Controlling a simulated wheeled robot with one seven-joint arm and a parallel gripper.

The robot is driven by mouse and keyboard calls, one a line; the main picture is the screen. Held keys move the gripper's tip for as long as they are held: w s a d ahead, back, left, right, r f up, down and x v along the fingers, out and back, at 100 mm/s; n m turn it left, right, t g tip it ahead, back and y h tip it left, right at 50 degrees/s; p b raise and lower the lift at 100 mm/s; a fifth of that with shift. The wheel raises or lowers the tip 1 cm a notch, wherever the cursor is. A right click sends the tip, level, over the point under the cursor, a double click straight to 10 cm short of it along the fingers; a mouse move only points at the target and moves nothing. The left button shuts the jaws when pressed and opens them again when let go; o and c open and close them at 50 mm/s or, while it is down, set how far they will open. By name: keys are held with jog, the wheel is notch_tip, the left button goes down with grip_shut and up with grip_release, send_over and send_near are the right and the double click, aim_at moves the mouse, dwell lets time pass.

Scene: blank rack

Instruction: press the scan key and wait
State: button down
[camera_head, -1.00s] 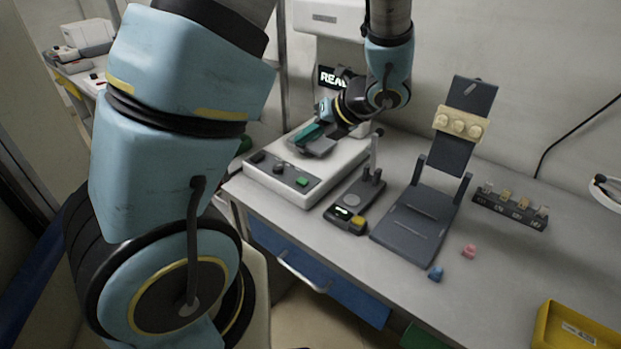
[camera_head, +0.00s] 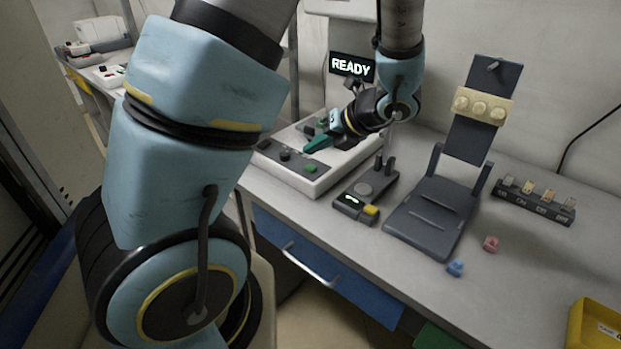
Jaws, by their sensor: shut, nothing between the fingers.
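The white scanner unit (camera_head: 335,169) stands at the back left of the bench. Its front panel carries a green key (camera_head: 310,168) and dark knobs (camera_head: 285,154). A black display (camera_head: 351,67) above it reads READY in lit letters. My gripper (camera_head: 308,146) is shut and empty, its teal fingertips over the unit, up and back from the green key in the picture. I see a gap between the fingertips and the green key. My gripper hides part of the unit's top.
A small grey device with a yellow button (camera_head: 371,210) stands right of the unit. A dark stand (camera_head: 432,215) holds a beige block (camera_head: 483,106). A vial rack (camera_head: 535,201), blue piece (camera_head: 455,267), pink piece (camera_head: 491,243) and yellow bin (camera_head: 596,328) lie further right.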

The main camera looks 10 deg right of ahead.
aim_at(314, 169)
jog(key=shift+f+b, duration=0.3)
jog(key=shift+f, duration=0.6)
dwell(1.4)
jog(key=shift+f, duration=0.4)
jog(key=shift+f+b, duration=0.3)
jog(key=shift+f, duration=0.15)
dwell(0.5)
dwell(0.4)
jog(key=shift+r+p, duration=0.9)
jog(key=shift+p, duration=0.15)
notch_tip(314, 169, up, 5)
jog(key=p, duration=0.5)
